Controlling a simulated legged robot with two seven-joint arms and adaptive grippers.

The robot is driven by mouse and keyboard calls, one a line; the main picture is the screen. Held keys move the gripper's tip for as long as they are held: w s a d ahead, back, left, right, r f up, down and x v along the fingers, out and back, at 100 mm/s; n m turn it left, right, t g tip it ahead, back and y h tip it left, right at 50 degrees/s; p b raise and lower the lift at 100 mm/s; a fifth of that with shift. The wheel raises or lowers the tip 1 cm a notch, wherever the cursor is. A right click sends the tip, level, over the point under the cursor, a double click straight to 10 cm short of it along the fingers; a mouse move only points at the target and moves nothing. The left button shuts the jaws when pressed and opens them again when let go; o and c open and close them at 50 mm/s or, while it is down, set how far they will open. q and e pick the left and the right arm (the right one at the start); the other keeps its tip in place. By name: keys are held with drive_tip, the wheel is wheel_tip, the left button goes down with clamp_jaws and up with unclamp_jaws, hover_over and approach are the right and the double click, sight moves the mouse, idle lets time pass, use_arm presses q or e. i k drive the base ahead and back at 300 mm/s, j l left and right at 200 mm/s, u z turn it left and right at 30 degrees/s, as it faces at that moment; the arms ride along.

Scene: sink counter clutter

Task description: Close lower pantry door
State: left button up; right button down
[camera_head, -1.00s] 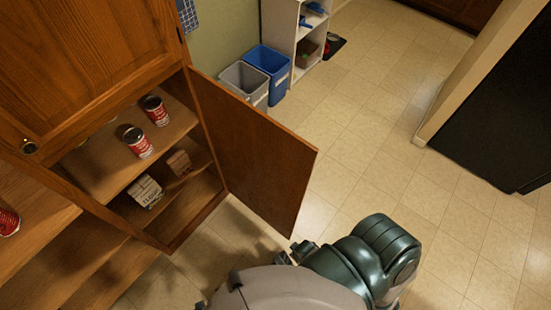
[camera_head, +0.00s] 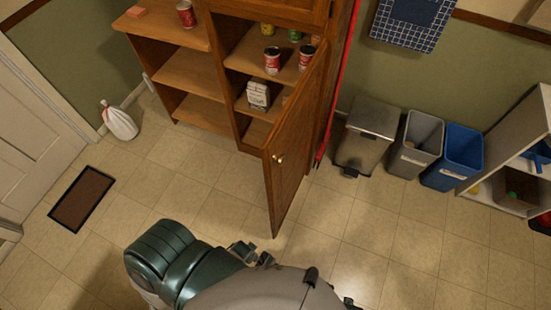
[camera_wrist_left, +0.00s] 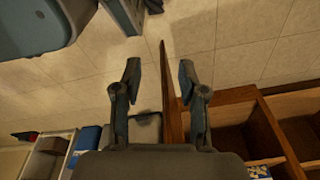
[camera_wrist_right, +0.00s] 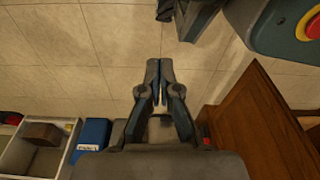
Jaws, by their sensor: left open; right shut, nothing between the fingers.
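The lower pantry door (camera_head: 298,145) is a brown wooden panel with a small brass knob. It stands swung wide open from the pantry cabinet (camera_head: 240,95), with the shelves exposed. My left gripper (camera_head: 252,256) shows just below the door's bottom corner in the head view. In the left wrist view it (camera_wrist_left: 160,70) is open and empty, and the door's edge (camera_wrist_left: 170,95) runs between its fingers. I cannot tell whether they touch. My right gripper (camera_wrist_right: 160,68) is shut and empty, left of the door (camera_wrist_right: 255,115) in the right wrist view.
Cans (camera_head: 272,61) and a white package (camera_head: 258,95) sit on the shelves. A metal bin (camera_head: 366,135), a grey bin (camera_head: 418,142) and a blue bin (camera_head: 458,155) stand right of the door. A white bag (camera_head: 119,120) and mat (camera_head: 82,199) lie left. Tiled floor between is clear.

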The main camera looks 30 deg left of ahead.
sight(285, 152)
drive_tip(key=l+u, duration=0.1)
drive_tip(key=u, duration=0.6)
